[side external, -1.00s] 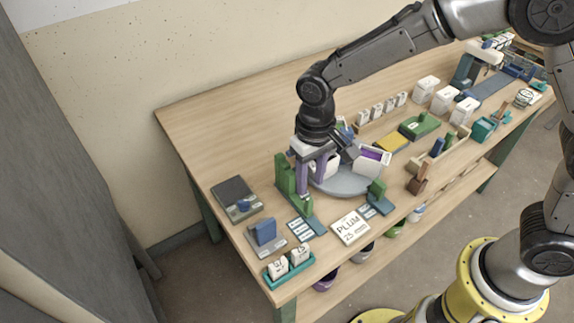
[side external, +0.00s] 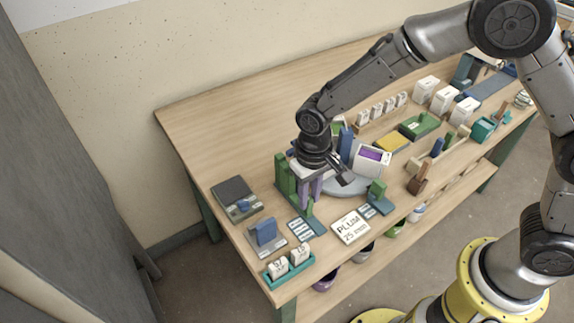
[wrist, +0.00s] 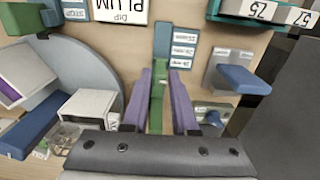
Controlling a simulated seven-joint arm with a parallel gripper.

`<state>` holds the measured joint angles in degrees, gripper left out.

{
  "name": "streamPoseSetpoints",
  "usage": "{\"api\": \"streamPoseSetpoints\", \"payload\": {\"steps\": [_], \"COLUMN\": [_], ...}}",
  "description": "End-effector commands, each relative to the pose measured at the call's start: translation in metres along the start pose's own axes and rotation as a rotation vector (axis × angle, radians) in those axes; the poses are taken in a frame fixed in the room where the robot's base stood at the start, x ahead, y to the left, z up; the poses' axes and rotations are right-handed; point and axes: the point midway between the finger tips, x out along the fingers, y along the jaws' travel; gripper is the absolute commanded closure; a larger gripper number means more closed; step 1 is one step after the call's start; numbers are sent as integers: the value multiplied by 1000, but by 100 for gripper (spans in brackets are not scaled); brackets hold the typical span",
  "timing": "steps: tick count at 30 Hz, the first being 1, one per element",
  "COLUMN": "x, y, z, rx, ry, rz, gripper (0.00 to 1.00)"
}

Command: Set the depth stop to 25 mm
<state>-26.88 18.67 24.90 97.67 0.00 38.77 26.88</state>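The card (side external: 350,226) reads PLUM 25 mm; it shows upside down in the wrist view (wrist: 118,8). Behind it, a green upright with a lower green block (side external: 309,208) stands by a blue strip with small labels (side external: 305,227); I take this as the depth stop. In the wrist view, a green piece (wrist: 158,85) and the blue strip (wrist: 163,40) line up between my fingers. My gripper (side external: 310,200) points down with its purple fingers apart, one on each side of the green piece (wrist: 160,72). I cannot tell if they touch it. No setting is readable.
A teal tray (side external: 290,270) holds white numbered blocks at the front left. A blue block on a grey base (side external: 263,232) and a dark scale-like device (side external: 235,195) stand left. A grey round turntable (side external: 345,185) bears white boxes close on the right. The back left is clear.

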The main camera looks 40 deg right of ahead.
Motion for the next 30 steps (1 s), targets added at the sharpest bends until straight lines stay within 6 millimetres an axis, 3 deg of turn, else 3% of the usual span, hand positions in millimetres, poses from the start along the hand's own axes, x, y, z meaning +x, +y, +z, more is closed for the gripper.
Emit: {"api": "streamPoseSetpoints", "payload": {"steps": [1, 4, 30], "x": [0, 0, -1], "y": [0, 0, 0], "z": [0, 0, 15], "rx": [0, 0, -1], "ry": [0, 0, 1], "rz": [0, 0, -1], "gripper": [84, 100, 100]}}
